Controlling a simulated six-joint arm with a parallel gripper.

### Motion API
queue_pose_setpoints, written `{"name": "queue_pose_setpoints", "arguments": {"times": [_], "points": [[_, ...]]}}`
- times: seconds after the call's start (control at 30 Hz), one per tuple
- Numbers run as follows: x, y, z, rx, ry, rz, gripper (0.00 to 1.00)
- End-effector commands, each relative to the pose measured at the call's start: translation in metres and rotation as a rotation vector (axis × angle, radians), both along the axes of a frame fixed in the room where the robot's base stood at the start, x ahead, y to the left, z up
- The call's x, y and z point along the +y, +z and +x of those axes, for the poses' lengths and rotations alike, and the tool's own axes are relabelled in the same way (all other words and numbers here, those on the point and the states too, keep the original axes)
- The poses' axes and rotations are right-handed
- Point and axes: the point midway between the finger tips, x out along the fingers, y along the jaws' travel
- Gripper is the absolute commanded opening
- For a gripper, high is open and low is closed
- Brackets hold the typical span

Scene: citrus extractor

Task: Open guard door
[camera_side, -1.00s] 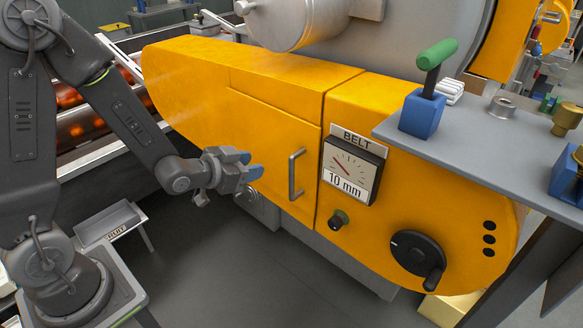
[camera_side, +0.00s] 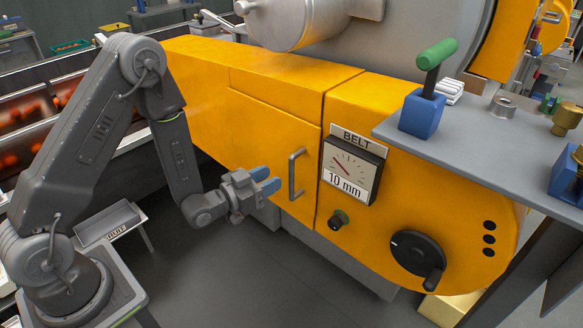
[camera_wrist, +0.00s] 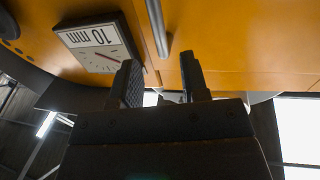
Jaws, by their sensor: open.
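The yellow guard door (camera_side: 262,130) is closed flush in the orange machine housing. Its grey vertical bar handle (camera_side: 296,174) stands near the door's right edge. My gripper (camera_side: 269,181) is open and empty, with blue finger pads pointing right toward the handle, a short way left of it and apart from it. In the wrist view the handle (camera_wrist: 157,28) lies ahead of the fingers, roughly in line with the gap between the fingertips (camera_wrist: 160,76). The door panel (camera_wrist: 220,40) fills the top right of that view.
Right of the door are a belt gauge (camera_side: 350,170) reading 10 mm, a small knob (camera_side: 339,219) and a black crank wheel (camera_side: 417,252). A grey table (camera_side: 480,140) with a green-handled lever (camera_side: 432,70) juts in at right. A grey tray (camera_side: 108,222) stands by my base.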

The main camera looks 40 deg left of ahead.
Motion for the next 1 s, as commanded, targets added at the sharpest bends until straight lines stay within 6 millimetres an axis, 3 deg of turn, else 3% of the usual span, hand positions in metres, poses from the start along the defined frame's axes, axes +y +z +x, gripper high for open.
{"name": "queue_pose_setpoints", "arguments": {"times": [0.2, 0.4, 0.8, 1.0], "points": [[-0.009, 0.000, 0.042, -0.001, -0.001, 0.000, 0.41], [-0.013, 0.000, 0.065, 0.001, 0.000, -0.001, 0.41], [-0.014, 0.000, 0.072, 0.002, 0.001, -0.001, 0.41], [-0.014, 0.000, 0.071, 0.002, 0.001, -0.001, 0.22]]}}
